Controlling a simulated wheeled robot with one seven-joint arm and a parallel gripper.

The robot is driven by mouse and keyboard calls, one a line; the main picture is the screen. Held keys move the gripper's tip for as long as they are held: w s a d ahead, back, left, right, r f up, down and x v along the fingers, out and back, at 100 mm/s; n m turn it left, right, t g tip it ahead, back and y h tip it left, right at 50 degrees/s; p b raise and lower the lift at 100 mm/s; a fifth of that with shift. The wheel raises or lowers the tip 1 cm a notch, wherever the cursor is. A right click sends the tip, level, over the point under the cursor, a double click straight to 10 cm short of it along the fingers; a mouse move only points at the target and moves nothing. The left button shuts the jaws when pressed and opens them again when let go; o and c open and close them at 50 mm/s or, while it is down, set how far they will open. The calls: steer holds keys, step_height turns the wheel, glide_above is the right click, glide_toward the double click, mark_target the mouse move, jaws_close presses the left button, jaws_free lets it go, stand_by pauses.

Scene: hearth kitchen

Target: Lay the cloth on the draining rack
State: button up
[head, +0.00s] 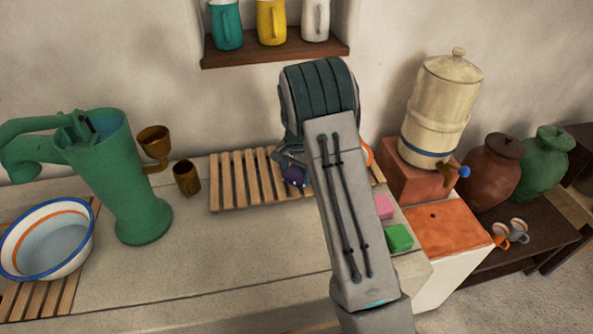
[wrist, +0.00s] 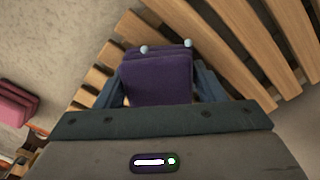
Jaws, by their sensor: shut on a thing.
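The cloth (wrist: 157,80) is a dark purple folded pad, seen large in the wrist view. My gripper (wrist: 160,88) is shut on it, with a finger on each side. In the head view the cloth (head: 295,177) shows small beside my gripper, mostly hidden by my arm. The draining rack (head: 240,181) is a slatted wooden rack on the counter against the wall. My gripper and the cloth are over the rack's middle part. The rack's slats (wrist: 228,50) show behind the cloth in the wrist view. I cannot tell whether the cloth touches them.
A pink block (head: 384,207) and a green block (head: 399,238) lie on the counter right of my arm. A brown cup (head: 187,178) stands left of the rack. A green pump (head: 125,180) and a basin (head: 47,240) are farther left. The counter's front middle is clear.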

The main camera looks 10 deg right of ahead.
mark_target(297, 170)
steer(key=shift+f, duration=0.2)
steer(key=o, duration=1.2)
steer(key=shift+c, duration=0.2)
steer(key=shift+r, duration=0.15)
steer(key=s+r+n+b, duration=0.1)
steer(key=s+r, duration=0.2)
steer(key=r, duration=0.6)
steer(key=s+r+n+b, duration=0.1)
steer(key=s+r, duration=0.2)
steer(key=r, duration=0.5)
steer(key=s+r+n+t, duration=0.3)
steer(key=s+n, duration=0.4)
steer(key=s, duration=2)
